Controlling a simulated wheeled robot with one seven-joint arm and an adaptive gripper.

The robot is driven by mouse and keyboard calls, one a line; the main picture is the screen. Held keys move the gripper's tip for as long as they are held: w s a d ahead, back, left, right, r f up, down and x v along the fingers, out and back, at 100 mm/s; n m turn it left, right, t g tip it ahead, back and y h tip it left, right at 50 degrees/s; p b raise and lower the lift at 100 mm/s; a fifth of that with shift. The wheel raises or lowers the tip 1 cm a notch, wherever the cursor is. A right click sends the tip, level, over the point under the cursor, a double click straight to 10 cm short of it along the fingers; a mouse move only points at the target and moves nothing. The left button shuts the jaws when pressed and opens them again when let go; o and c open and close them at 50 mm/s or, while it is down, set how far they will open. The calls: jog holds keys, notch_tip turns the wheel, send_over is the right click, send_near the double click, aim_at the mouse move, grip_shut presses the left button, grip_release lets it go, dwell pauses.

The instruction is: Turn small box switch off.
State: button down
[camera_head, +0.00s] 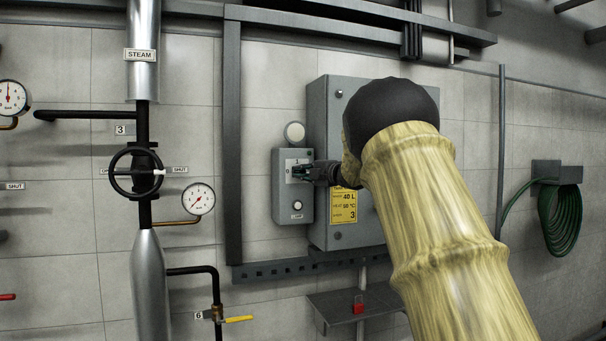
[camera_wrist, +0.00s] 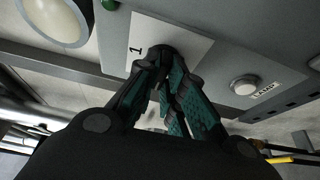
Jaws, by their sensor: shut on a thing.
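The small grey box (camera_head: 283,212) hangs on the wall just left of the large grey cabinet. Its switch has a white plate (camera_head: 291,161) with a 0 at the left in the head view. In the wrist view the plate (camera_wrist: 176,35) shows a 1. My gripper (camera_head: 301,172) is at the plate. In the wrist view its fingers (camera_wrist: 165,62) are closed around the dark switch knob (camera_wrist: 162,50). The knob is mostly covered by the fingers, so I cannot tell which way it points.
A round lamp button (camera_head: 297,206) sits below the switch, and a round pale lamp (camera_head: 294,132) is above the box. The large cabinet (camera_head: 320,110) stands out to the right. A shelf (camera_head: 330,305) with a red padlock (camera_head: 358,305) is below. A vertical steam pipe (camera_head: 143,215) runs at left.

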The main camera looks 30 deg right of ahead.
jog(key=shift+f, duration=0.15)
jog(key=c, duration=1.5)
grip_release()
jog(key=s, duration=0.4)
jog(key=s+d, duration=0.1)
jog(key=s, duration=0.3)
jog(key=s+d, duration=0.1)
jog(key=s, duration=0.3)
jog(key=shift+w, duration=0.1)
